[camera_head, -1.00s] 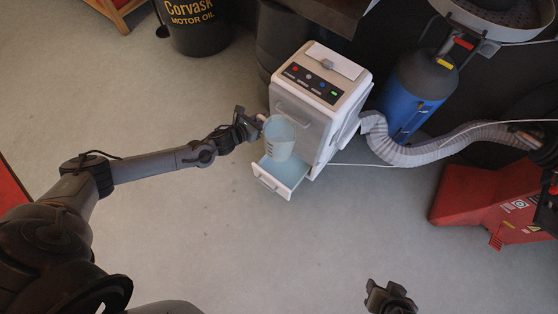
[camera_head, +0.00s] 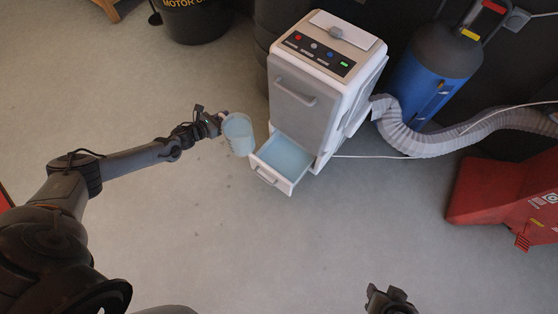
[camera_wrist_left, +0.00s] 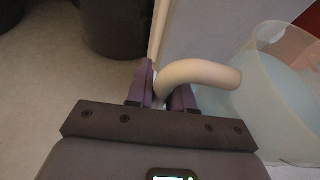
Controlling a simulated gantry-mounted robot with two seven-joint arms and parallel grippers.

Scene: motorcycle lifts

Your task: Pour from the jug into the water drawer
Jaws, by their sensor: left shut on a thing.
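The translucent jug (camera_head: 239,135) hangs upright, or close to it, just left of the water drawer (camera_head: 267,175). My left gripper (camera_head: 220,119) is shut on the jug's handle. In the left wrist view the pale curved handle (camera_wrist_left: 205,72) passes between the fingers of that gripper (camera_wrist_left: 165,88), and the jug wall (camera_wrist_left: 262,88) is at the right. The drawer is pulled out from the bottom of the white machine and holds pale blue water. Only the end of my right gripper (camera_head: 391,302) shows at the bottom edge; its fingers are not clear.
The white machine (camera_head: 318,85) has a button panel on top and an upper front with a handle. A blue cylinder (camera_head: 432,65), a ribbed hose (camera_head: 420,140) and a red stand (camera_head: 500,195) are to the right. A black drum (camera_head: 193,22) stands behind. Floor in front is clear.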

